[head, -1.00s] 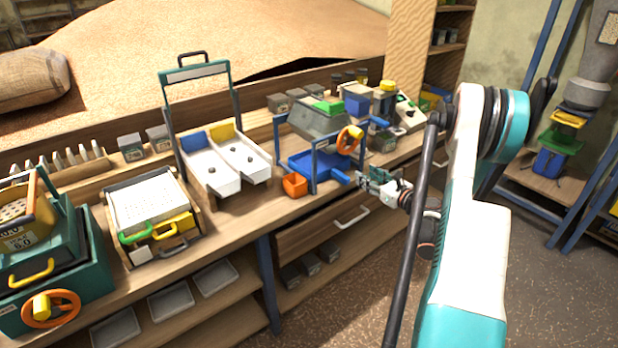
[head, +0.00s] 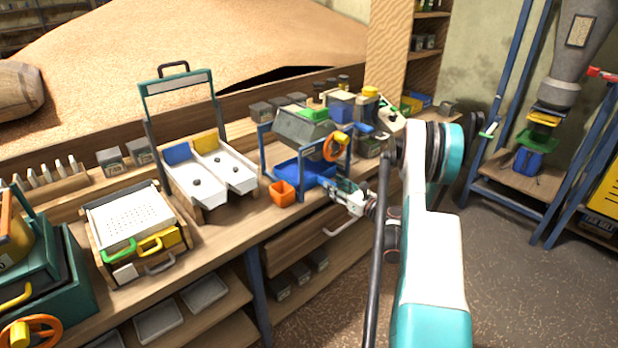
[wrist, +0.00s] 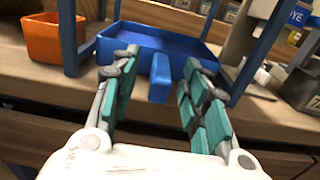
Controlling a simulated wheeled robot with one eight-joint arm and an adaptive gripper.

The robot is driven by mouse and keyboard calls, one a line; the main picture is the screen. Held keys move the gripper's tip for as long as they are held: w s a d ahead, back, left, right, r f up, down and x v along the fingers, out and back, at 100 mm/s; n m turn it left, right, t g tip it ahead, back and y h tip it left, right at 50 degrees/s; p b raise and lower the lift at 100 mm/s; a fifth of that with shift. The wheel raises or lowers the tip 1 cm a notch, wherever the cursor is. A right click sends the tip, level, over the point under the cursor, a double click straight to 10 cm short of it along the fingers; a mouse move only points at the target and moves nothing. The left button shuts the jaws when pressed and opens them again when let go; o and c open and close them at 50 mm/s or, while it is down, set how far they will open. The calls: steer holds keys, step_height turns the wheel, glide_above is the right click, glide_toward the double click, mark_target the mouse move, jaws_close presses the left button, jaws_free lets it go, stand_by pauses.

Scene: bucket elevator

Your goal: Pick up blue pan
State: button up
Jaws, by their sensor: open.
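The blue pan (wrist: 195,47) is a shallow tray with a stubby handle (wrist: 160,78) pointing toward me. It sits on the bench inside a blue frame; in the head view the pan (head: 301,172) is at the middle, partly hidden by the frame posts. My gripper (wrist: 160,82) is open, with its teal-padded fingers on either side of the handle. I cannot tell whether a finger touches it. In the head view my gripper (head: 345,190) is at the bench's front edge, beside the pan's right end.
An orange bin (head: 284,193) stands left of the pan. The blue frame's posts (wrist: 262,45) rise close to my fingers. Drawers (head: 320,238) lie below the bench edge. A two-channel white chute (head: 210,175) is to the left.

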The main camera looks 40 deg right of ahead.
mark_target(326, 179)
steer(key=w+b, duration=0.2)
steer(key=w, duration=0.2)
steer(key=shift+w+a+f, duration=0.1)
steer(key=shift+w, duration=0.6)
steer(key=shift+c, duration=0.6)
jaws_close()
